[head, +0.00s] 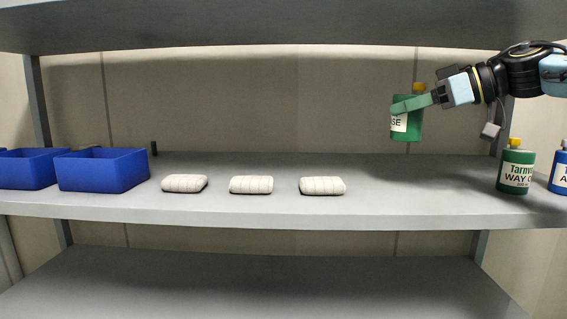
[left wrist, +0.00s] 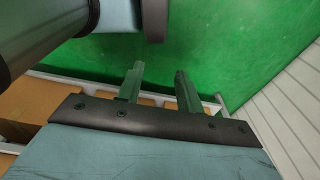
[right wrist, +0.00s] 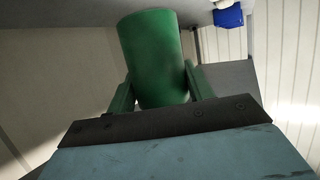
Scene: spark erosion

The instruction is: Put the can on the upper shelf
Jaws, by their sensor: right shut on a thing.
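A green can with a white label and a yellow cap (head: 414,129) is in the air above the grey middle shelf in the head view. My right gripper (head: 408,104) is shut on it from the right side, and the can looks upright. In the right wrist view the can (right wrist: 153,55) sits between the two fingers of the right gripper (right wrist: 160,88). The upper shelf (head: 280,22) runs across the top of the head view, above the can. My left gripper (left wrist: 158,82) shows only in the left wrist view, with its fingers apart and nothing between them.
On the middle shelf (head: 240,212) stand two blue bins (head: 103,171), three white wrapped bundles (head: 251,184), another green can (head: 516,170) and a blue can (head: 561,172) at the right. The shelf under the held can is clear. A lower shelf (head: 270,285) is empty.

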